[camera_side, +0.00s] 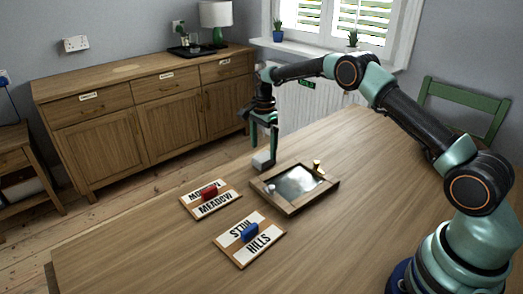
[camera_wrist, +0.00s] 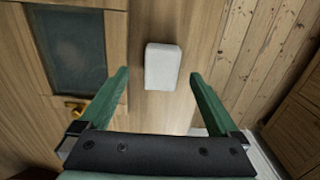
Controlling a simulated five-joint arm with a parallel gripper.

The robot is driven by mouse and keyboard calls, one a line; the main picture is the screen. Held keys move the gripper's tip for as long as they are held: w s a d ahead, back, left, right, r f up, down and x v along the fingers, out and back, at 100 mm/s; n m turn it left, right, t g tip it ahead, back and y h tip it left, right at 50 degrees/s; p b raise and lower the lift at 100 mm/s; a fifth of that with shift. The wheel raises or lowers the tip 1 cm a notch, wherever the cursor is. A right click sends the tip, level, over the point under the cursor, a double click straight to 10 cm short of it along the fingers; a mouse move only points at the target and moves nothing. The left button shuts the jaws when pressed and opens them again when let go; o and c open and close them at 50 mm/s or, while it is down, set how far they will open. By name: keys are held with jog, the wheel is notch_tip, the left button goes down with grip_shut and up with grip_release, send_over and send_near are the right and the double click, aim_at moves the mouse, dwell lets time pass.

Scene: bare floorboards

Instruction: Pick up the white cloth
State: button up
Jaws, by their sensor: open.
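The white cloth (camera_side: 261,161) is a small folded block near the table's far edge, beside the framed panel. In the wrist view the cloth (camera_wrist: 162,66) lies on the wood, just beyond the fingertips and between their lines. My gripper (camera_side: 267,143) points down above and around the cloth's place. In the wrist view my gripper (camera_wrist: 160,76) has its two green fingers wide apart with nothing between them. The side view does not clearly show the gap between fingers and cloth.
A wooden-framed dark panel (camera_side: 330,185) with a brass knob (camera_side: 317,165) is right of the cloth. A MEADOW board (camera_side: 228,199) with a red block (camera_side: 209,191) and a HILLS board (camera_side: 266,243) with a blue block (camera_side: 250,232) lie in front. The table's right side is clear.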

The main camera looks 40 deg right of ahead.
aim_at(263, 157)
notch_tip(263, 157, down, 4)
jog(key=shift+w+d+f, duration=0.1)
jog(key=shift+w+f, duration=0.05)
jog(key=shift+f, duration=0.1)
jog(key=c, duration=1.4)
jog(key=shift+c, duration=0.2)
jog(key=shift+r, duration=0.15)
notch_tip(263, 157, up, 20)
